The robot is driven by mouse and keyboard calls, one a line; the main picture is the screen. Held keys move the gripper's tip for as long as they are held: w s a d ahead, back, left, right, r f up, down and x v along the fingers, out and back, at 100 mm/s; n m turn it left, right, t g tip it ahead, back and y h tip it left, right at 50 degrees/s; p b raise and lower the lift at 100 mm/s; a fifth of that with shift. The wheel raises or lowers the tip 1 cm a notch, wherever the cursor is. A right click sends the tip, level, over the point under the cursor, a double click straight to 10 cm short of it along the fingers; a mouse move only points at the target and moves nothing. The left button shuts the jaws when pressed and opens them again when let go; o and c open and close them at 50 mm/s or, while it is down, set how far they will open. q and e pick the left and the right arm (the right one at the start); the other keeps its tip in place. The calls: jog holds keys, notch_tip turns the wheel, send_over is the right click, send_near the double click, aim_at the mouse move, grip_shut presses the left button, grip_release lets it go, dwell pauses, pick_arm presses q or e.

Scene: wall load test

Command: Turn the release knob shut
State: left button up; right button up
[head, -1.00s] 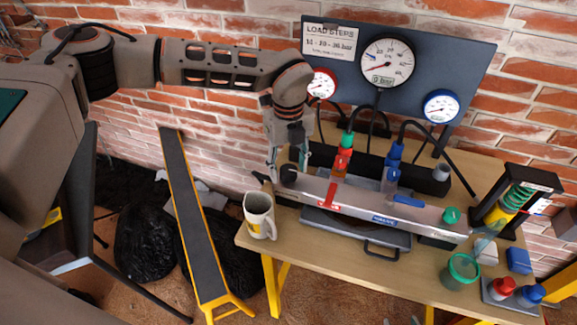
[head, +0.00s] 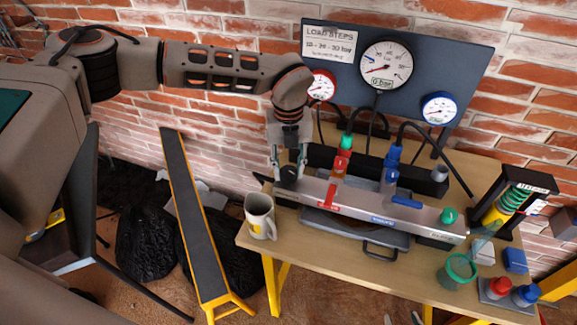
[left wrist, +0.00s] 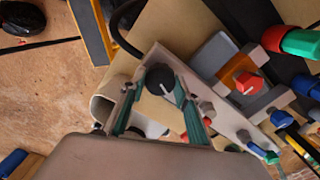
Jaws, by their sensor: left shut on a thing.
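The release knob is a dark round knob (head: 289,174) at the left end of the grey pump block (head: 350,204) on the bench. In the left wrist view the knob (left wrist: 160,79) carries a light pointer mark and sits between the finger pads. My left gripper (head: 289,168) reaches down from above, with its fingers on either side of the knob and shut on it. In the left wrist view the gripper (left wrist: 160,100) partly hides the block. My right gripper is not in view.
A beige mug (head: 259,216) stands close by at the bench's left edge. Hoses rise behind the block to a gauge panel (head: 440,65); the large gauge (head: 386,64) needle points low left.

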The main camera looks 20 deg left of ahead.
pick_arm(q)
jog(key=m, duration=0.3)
jog(key=shift+r+m+p, duration=0.1)
jog(key=shift+m+p, duration=0.3)
jog(key=m, duration=0.3)
jog(key=shift+m+p, duration=0.3)
jog(key=shift+p, duration=0.05)
jog(key=m, duration=0.3)
jog(key=shift+m+p, duration=0.3)
jog(key=shift+w+m, duration=0.1)
jog(key=shift+m, duration=1.4)
jog(key=o, duration=1.1)
